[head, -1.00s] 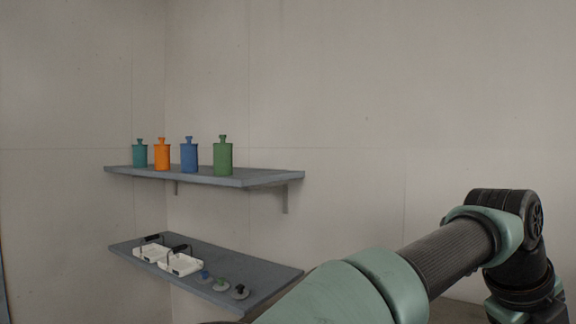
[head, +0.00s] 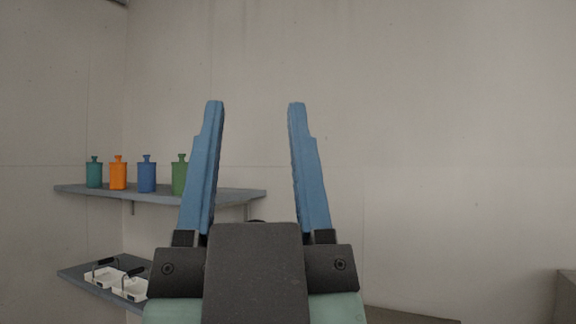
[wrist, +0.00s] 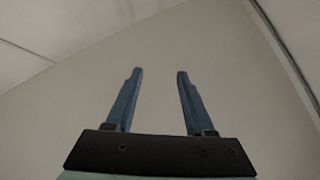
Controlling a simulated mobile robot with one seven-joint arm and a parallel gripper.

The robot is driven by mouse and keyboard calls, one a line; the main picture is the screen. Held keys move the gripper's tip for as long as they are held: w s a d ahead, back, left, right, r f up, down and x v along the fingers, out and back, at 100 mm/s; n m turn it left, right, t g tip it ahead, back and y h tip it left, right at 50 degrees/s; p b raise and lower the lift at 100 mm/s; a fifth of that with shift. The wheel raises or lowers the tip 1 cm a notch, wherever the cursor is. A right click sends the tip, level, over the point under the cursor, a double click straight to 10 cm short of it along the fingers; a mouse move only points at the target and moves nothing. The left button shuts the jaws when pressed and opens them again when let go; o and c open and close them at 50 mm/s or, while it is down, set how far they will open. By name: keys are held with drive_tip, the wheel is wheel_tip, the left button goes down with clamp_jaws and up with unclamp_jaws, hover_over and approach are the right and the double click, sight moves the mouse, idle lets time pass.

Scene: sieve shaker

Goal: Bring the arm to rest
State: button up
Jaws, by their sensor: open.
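My gripper (head: 255,104) stands upright in the middle of the head view, its two blue fingers pointing up and spread apart. Nothing is between them. In the wrist view my gripper (wrist: 160,72) is also open and empty, with only bare wall and ceiling beyond it. In the head view the gripper hides part of the shelves behind it.
An upper shelf (head: 150,194) holds teal (head: 94,174), orange (head: 118,175), blue (head: 147,176) and green (head: 179,177) bottles. White trays with dark handles (head: 103,275) sit on a lower shelf (head: 72,271). The wall to the right is clear; a grey surface (head: 567,295) shows at the lower right edge.

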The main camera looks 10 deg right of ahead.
drive_tip(key=shift+a+f+g+y, duration=0.45)
drive_tip(key=shift+a+f, duration=0.35)
drive_tip(key=shift+f, duration=0.25)
drive_tip(key=shift+n, duration=0.3)
wheel_tip(320, 180, down, 16)
drive_tip(key=b, duration=1.5)
drive_tip(key=shift+d+b, duration=0.25)
drive_tip(key=shift+b, duration=0.05)
drive_tip(key=shift+r+h, duration=0.1)
drive_tip(key=shift+h, duration=0.15)
